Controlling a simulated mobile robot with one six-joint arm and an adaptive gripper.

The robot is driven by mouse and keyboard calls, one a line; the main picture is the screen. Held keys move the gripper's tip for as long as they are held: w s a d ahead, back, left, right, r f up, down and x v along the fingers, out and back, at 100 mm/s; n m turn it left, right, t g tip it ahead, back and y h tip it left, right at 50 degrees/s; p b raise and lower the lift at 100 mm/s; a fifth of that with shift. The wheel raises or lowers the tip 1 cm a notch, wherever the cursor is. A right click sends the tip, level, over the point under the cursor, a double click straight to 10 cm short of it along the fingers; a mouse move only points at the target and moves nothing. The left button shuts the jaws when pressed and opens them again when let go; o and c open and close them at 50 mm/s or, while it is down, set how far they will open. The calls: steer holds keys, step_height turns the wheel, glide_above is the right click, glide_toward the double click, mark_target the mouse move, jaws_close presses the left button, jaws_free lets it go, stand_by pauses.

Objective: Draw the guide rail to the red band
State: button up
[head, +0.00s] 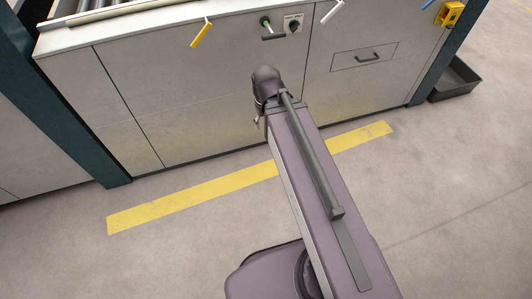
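A pale bar (120,11) runs along the worktop edge at the top left, beside grey rollers; I cannot tell whether it is the guide rail. No red band shows. A yellow lever-like handle (202,34) and a white one (332,11) stick out at the front edge of the machine (190,90). My arm reaches toward the machine front and ends in view at a dark rounded joint (266,80). My gripper cannot be made out.
A yellow floor stripe (190,197) runs before the machine. A dark bin (457,82) stands at right. The floor nearby is clear.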

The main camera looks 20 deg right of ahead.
step_height(320, 180, down, 15)
steer(key=b, duration=1.4)
steer(key=shift+f+b, duration=0.15)
steer(key=shift+b, duration=0.2)
steer(key=w+d+r+m+h+p, duration=0.2)
steer(key=w+r+m+h, duration=0.25)
steer(key=w, duration=0.45)
steer(key=w+d+r+m+h+p, duration=0.25)
steer(key=w+r+h, duration=0.35)
steer(key=w, duration=0.3)
steer(key=w+a+r+m+h+p, duration=0.1)
steer(key=w+a+r+m+h, duration=0.2)
steer(key=w+r, duration=0.3)
steer(key=w+a+r+m+h, duration=0.4)
steer(key=w+r+m, duration=0.1)
steer(key=w+r, duration=0.2)
steer(key=shift+w+a+r+t+p, duration=0.15)
steer(key=shift+w+r+t+p, duration=0.2)
steer(key=shift+r, duration=0.4)
steer(key=shift+s+h, duration=0.1)
steer(key=shift+h, duration=0.15)
